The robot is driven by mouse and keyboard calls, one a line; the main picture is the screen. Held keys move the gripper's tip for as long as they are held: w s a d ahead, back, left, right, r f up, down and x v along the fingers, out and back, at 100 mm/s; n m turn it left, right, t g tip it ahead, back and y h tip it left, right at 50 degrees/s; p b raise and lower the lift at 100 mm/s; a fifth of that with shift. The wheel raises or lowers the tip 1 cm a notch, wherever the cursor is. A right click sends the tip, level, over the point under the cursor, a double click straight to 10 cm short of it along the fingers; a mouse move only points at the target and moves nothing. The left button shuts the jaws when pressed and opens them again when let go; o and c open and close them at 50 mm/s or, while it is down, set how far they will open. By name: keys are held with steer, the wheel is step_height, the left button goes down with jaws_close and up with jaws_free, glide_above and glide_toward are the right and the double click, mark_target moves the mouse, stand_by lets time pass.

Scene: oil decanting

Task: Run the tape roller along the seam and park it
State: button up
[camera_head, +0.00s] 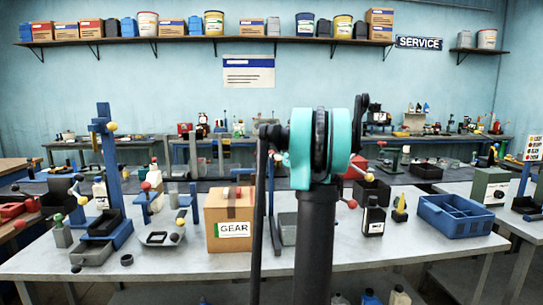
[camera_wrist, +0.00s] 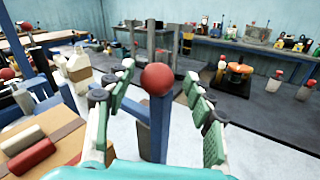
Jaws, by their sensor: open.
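A cardboard box (camera_head: 229,228) labelled GEAR stands on the grey bench, with a darker tape strip (camera_head: 231,205) down its front. In the wrist view a cardboard box (camera_wrist: 62,147) lies at lower left. A red cylinder (camera_wrist: 32,157) and a beige cylinder (camera_wrist: 22,138) are on it; I cannot tell whether they are the tape roller. My gripper (camera_wrist: 158,76) is open, its green-padded fingers apart. A blue post (camera_wrist: 155,125) topped by a red ball (camera_wrist: 157,79) shows between the fingers; I cannot tell its depth. My arm hides the bench middle in the head view.
Blue stands with ball knobs (camera_head: 107,170) crowd the bench left of the box. To the right are a black bottle (camera_head: 374,217), a blue divided tray (camera_head: 455,215) and a green box (camera_head: 489,186). Bare bench (camera_head: 400,247) shows along the front right.

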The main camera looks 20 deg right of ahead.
steer(key=v, duration=1)
